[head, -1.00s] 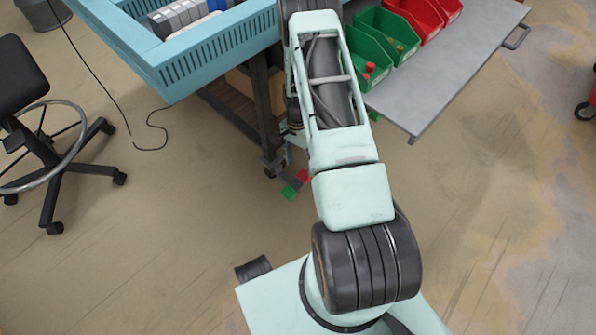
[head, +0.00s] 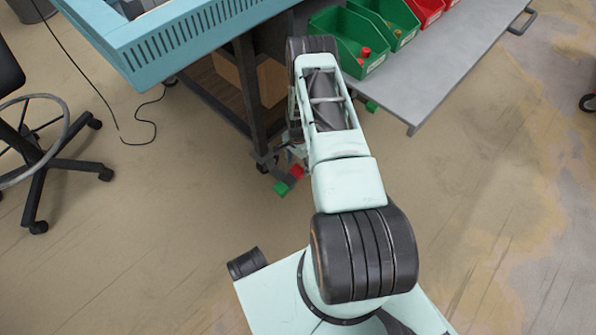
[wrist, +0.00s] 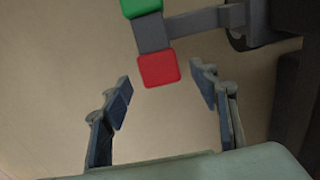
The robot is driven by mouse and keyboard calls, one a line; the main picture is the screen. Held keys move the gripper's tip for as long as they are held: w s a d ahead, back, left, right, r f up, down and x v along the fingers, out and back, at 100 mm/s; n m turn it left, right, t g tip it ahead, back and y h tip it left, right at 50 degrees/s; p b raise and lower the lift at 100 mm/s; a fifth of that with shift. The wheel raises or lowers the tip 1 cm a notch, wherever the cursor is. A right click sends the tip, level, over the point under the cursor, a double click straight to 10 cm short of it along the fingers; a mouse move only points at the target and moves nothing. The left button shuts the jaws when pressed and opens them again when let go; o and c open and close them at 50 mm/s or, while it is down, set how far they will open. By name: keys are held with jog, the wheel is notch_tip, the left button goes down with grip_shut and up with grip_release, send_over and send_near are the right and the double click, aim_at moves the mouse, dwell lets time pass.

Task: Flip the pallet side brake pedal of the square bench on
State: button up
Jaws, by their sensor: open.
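The brake pedal at the foot of the bench leg has a green end (head: 281,188), a dark grey middle and a red end (head: 297,172). In the wrist view, the green pad (wrist: 141,7) is at the top edge, the grey block (wrist: 151,34) below it, and the red pad (wrist: 158,70) lowest. A grey bar joins the block to the caster at the right. My gripper (wrist: 162,84) is open and empty, its fingertips either side of the red pad's lower end in the picture. In the head view my arm mostly hides the gripper.
The blue-rimmed bench (head: 190,42) stands above the pedal, with a dark leg (head: 247,95) and caster. A grey shelf (head: 440,75) with green and red bins juts out at the right. A black stool (head: 35,150) stands at the left. The floor in front is clear.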

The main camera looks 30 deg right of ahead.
aim_at(298, 169)
jog(key=shift+f+b, duration=0.4)
jog(key=shift+f, duration=1.25)
grip_shut()
